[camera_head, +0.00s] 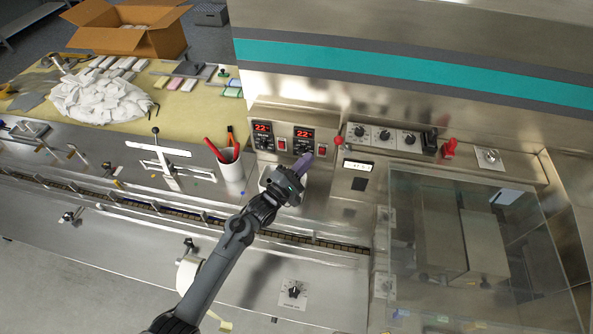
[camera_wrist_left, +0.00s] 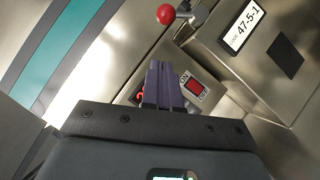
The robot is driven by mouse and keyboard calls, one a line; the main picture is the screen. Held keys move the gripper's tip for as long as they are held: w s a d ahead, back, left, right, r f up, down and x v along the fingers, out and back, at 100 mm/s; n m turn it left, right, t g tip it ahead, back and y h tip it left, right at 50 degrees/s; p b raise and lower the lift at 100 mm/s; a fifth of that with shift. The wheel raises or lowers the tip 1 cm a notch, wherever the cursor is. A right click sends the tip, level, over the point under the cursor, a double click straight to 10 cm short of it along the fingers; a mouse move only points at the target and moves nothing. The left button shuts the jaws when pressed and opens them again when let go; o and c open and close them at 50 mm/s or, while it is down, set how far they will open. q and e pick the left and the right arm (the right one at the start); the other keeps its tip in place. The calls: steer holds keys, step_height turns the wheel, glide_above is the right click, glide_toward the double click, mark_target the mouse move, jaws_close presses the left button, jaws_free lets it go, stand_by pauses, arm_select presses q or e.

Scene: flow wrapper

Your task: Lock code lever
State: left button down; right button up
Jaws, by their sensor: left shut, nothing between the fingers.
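The code lever has a red ball knob (camera_head: 339,141) and sits just above the code display (camera_head: 358,166) on the machine's steel front. In the left wrist view the red knob (camera_wrist_left: 166,14) is at the top, on a short metal stem, and the code display (camera_wrist_left: 243,27) reads 47-5-1. My left gripper (camera_head: 304,161) is shut and empty, its purple fingers in front of the right temperature controller, below and left of the knob and apart from it. The fingers (camera_wrist_left: 163,82) hide part of that controller in the wrist view. My right gripper is not in view.
A red ON/OFF switch (camera_wrist_left: 194,88) is close beside the fingers. A white cup with red and orange tools (camera_head: 230,170) stands left of my gripper. A row of dials (camera_head: 384,135) is right of the knob. A clear guard (camera_head: 470,240) covers the right side.

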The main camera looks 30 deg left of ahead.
mark_target(343, 144)
arm_select(q)
steer(key=w+d+r+p, duration=0.1)
steer(key=w+d+r, duration=0.1)
steer(key=w+d, duration=0.2)
steer(key=shift+w+r, duration=0.35)
steer(key=shift+a+r+p, duration=0.1)
steer(key=shift+p, duration=0.2)
